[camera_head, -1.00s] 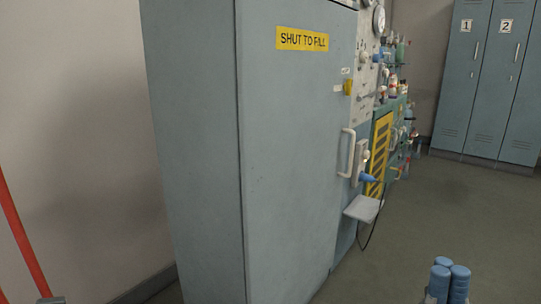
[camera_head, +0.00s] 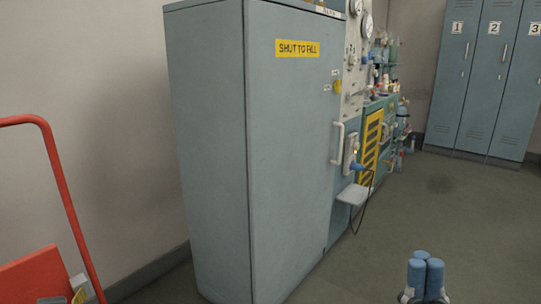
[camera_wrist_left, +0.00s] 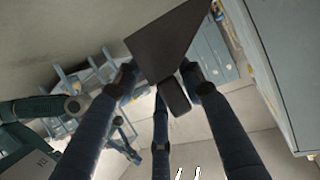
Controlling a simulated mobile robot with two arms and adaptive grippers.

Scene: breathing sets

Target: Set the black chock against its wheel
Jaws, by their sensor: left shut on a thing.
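A dark wedge, the black chock (camera_wrist_left: 165,45), is in the left wrist view between the fingers of my left gripper (camera_wrist_left: 160,82), which is shut on it. The tips touch its lower part, and its broad dark face extends upward past them. My left gripper does not show in the head view. My right gripper (camera_head: 425,275) is at the bottom right of the head view, its blue fingers bunched together with nothing seen between them. I cannot make out the wheel in either view.
A tall grey-blue cabinet (camera_head: 290,150) labelled "SHUT TO FILL" stands in the middle. A red trolley-like frame (camera_head: 62,190) with a red panel (camera_head: 35,278) is at the left. Numbered lockers (camera_head: 492,80) stand at the back right. The floor (camera_head: 455,215) before them is clear.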

